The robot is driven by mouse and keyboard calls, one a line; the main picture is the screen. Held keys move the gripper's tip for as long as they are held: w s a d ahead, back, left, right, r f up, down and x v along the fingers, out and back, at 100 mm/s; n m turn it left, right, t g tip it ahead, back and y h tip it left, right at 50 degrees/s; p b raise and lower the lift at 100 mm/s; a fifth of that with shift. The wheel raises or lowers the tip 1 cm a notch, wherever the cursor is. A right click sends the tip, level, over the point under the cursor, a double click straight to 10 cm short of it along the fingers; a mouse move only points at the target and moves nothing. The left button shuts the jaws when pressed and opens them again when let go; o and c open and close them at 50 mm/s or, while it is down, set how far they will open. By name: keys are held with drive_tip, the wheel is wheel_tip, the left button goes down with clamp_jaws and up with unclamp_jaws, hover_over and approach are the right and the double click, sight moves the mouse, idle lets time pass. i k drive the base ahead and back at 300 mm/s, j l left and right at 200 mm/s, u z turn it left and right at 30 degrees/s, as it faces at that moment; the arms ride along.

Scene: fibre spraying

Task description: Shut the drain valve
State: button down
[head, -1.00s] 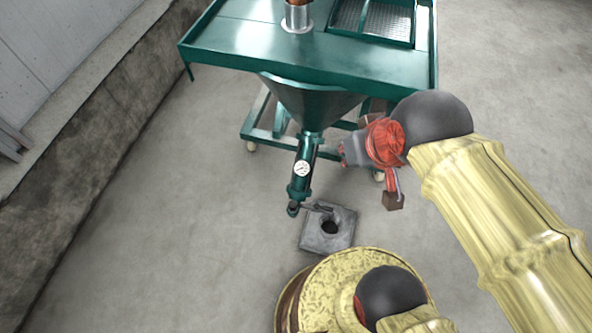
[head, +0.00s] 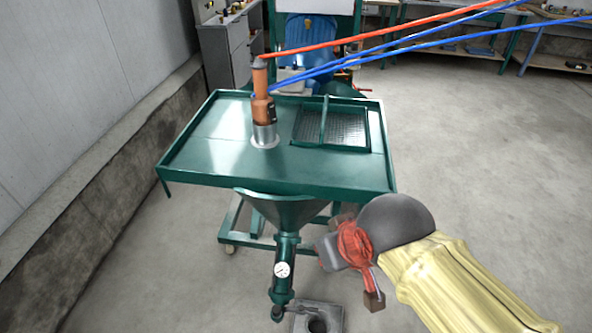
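The green machine has a funnel-shaped hopper (head: 280,208) under its table. A green pipe (head: 287,250) with a round white gauge (head: 282,269) comes down from it. At the pipe's lower end is the drain valve (head: 278,311), with a dark lever pointing to the right. The lever is small, and I cannot tell how far open the valve is. My gripper (head: 329,252) is to the right of the pipe and above the valve in the picture, apparently apart from both. Its fingers are small and partly hidden, so their opening is unclear.
A floor block with a round hole (head: 317,322) lies beside the valve, cut by the lower picture edge. The green table (head: 210,150) carries an orange cylinder (head: 263,100) and a grated opening (head: 335,127). Red and blue hoses (head: 400,48) cross above. The floor at right is clear.

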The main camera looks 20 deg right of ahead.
sight(301, 308)
drive_tip(key=k+l+u, duration=0.1)
drive_tip(key=l, duration=0.4)
drive_tip(key=k+l+u, duration=0.15)
drive_tip(key=l, duration=0.4)
drive_tip(key=k+l+u, duration=0.1)
drive_tip(key=l, duration=0.4)
drive_tip(key=k+l+u, duration=0.15)
drive_tip(key=l, duration=0.3)
drive_tip(key=k+l+u, duration=0.1)
drive_tip(key=k+l, duration=0.15)
drive_tip(key=l, duration=0.25)
drive_tip(key=k+l+u, duration=0.15)
drive_tip(key=l, duration=0.3)
drive_tip(key=k+l+u, duration=0.1)
drive_tip(key=k+l, duration=0.15)
drive_tip(key=l, duration=0.15)
drive_tip(key=k+l+u, duration=0.15)
drive_tip(key=l, duration=0.25)
drive_tip(key=k, duration=0.1)
